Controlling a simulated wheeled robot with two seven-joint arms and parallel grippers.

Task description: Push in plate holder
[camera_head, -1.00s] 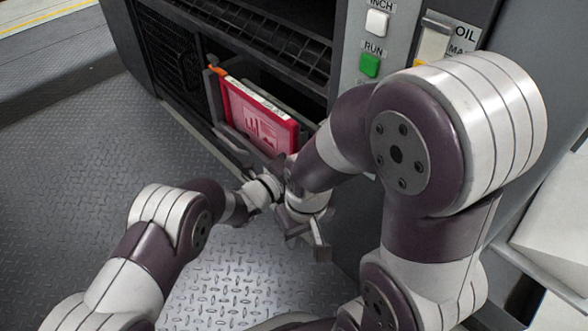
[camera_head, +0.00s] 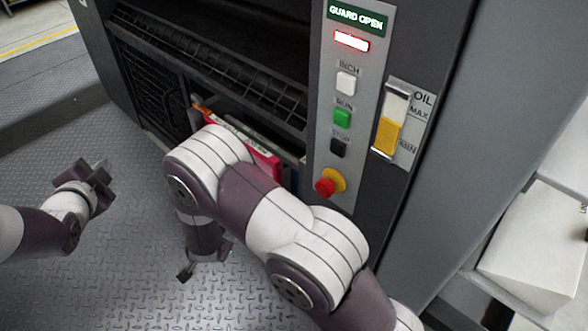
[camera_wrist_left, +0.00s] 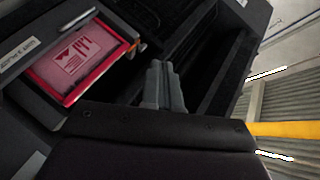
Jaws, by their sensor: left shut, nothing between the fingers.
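The plate holder (camera_wrist_left: 38,106) is a dark grey frame at the upper left of the left wrist view, with a red plate (camera_wrist_left: 78,60) in it. In the head view, the red plate (camera_head: 262,160) shows only in part at the machine's lower opening; my right arm hides the rest and most of the holder. My left gripper (camera_head: 98,177) is at the left, over the floor, well apart from the holder. Its fingers (camera_wrist_left: 165,85) are shut and empty. My right gripper (camera_head: 205,265) hangs low in front of the machine; its finger opening is unclear.
The machine's control panel has a green button (camera_head: 342,117), a red stop knob (camera_head: 327,184) and an oil gauge (camera_head: 391,125). A "GUARD OPEN" sign (camera_head: 356,18) is above. A white block (camera_head: 535,250) is at the right. The floor (camera_head: 60,120) at the left is clear.

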